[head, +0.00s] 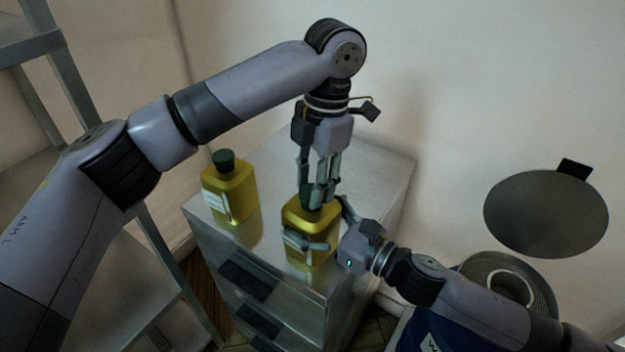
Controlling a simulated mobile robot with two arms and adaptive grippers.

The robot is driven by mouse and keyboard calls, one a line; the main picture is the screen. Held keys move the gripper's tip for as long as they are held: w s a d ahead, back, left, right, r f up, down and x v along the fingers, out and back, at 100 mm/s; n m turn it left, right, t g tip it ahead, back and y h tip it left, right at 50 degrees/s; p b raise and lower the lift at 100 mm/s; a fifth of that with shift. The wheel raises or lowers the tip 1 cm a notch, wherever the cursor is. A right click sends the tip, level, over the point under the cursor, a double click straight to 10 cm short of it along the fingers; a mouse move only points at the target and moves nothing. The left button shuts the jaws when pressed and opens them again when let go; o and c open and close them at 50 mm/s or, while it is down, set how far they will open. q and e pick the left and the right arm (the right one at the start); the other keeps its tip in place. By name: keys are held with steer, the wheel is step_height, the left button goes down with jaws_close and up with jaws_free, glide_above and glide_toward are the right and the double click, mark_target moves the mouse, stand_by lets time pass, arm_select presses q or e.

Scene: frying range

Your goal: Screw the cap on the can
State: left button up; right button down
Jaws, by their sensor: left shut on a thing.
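A yellow can (311,218) stands upright on the metal cabinet top. My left gripper (317,203) points straight down over it, its fingers shut on a dark green cap (305,193) at the can's mouth. The fingers hide much of the cap, and I cannot tell how far down on the neck it sits. My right gripper (338,222) comes in from the right, with one finger across the can's front and the other behind it, shut around the body.
A second yellow can (230,190) with a dark green cap stands left on the steel cabinet (368,170). A grey shelf rack (150,240) is at left. A round bin with a raised lid (545,212) is at right. The cabinet's back right is clear.

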arm_select(q)
steer(key=o, duration=0.7)
steer(key=shift+r, duration=2.25)
steer(key=shift+c, duration=0.3)
